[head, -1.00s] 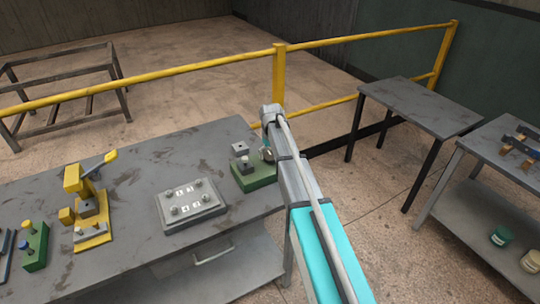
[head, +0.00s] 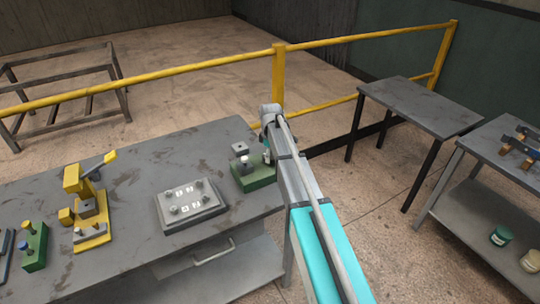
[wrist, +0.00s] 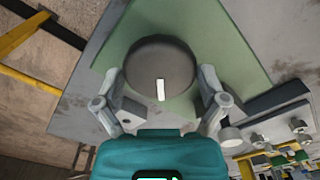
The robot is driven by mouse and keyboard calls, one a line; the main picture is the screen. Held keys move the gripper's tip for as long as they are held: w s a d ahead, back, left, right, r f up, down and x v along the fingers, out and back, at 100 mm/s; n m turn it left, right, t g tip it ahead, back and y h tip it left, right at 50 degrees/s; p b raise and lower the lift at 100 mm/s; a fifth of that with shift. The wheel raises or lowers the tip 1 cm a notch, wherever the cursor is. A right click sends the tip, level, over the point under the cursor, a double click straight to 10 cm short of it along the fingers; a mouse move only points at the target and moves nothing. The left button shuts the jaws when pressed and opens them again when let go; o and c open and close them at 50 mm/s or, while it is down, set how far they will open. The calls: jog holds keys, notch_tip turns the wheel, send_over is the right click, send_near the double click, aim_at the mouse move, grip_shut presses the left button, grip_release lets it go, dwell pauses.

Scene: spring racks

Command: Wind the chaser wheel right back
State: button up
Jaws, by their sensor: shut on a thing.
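The chaser wheel (wrist: 160,62) shows in the wrist view as a dark grey round disc with a short white mark near its lower edge. It is over a green base (wrist: 225,30). My gripper (wrist: 163,82) has one finger on each side of the wheel and is shut on it. In the head view the green base (head: 258,180) is at the bench's right end, with a small grey block (head: 238,150) above it. My arm covers the wheel there, and my fingers are mostly hidden.
A grey panel (head: 190,205) with knobs and lit white squares lies left of the green base. A yellow fixture (head: 93,238) and a green block with pegs (head: 34,246) are farther left. A yellow rail (head: 180,70) runs behind the bench (head: 130,165).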

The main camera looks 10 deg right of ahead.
jog(key=shift+a+n, duration=0.1)
jog(key=shift+n, duration=1)
jog(key=o, duration=0.8)
